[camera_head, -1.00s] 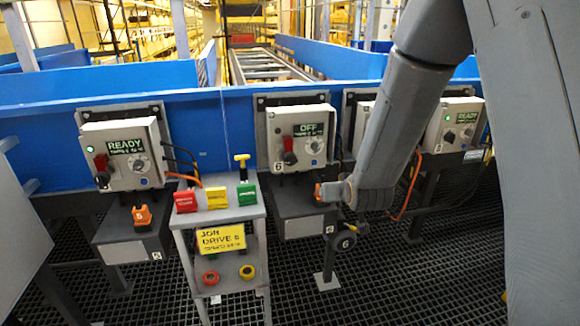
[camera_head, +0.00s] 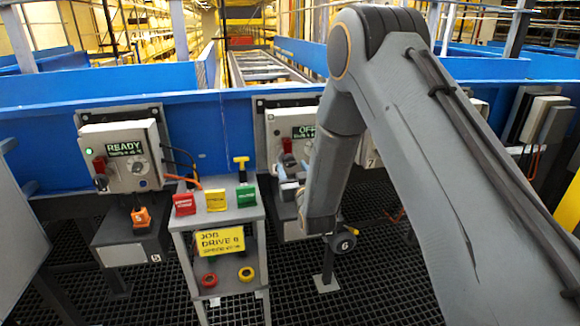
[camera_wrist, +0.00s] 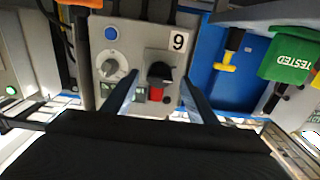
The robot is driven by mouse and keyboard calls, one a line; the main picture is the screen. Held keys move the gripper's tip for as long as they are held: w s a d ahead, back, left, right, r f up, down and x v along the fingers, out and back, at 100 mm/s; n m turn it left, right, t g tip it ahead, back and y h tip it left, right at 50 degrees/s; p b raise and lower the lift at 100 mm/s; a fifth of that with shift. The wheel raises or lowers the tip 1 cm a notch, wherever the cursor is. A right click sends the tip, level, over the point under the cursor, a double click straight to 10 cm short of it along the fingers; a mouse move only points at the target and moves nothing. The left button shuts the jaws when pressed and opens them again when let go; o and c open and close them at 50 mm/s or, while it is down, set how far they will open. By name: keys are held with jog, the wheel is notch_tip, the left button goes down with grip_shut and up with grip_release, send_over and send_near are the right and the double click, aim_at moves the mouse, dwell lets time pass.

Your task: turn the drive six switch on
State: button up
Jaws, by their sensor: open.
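The drive six control box (camera_head: 275,124) hangs on the blue conveyor side; its display (camera_head: 304,132) reads OFF, partly hidden by my arm. In the wrist view, the box front is upside down, so its 6 label (camera_wrist: 178,41) looks like a 9. Its black switch handle (camera_wrist: 158,71) has a red part (camera_wrist: 156,94) beside it and a round grey dial (camera_wrist: 112,66) to the left. My gripper (camera_wrist: 160,78) is open, its fingers on either side of the switch; contact cannot be told. In the head view my gripper (camera_head: 289,172) is just in front of the box's lower part.
A stand (camera_head: 220,213) with red, yellow and green tags and a yellow JOB DRIVE 6 sign (camera_head: 220,241) is close on the left. Another box (camera_head: 120,160) reads READY with a green light.

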jog(key=shift+x, duration=0.95)
jog(key=shift+c, duration=0.5)
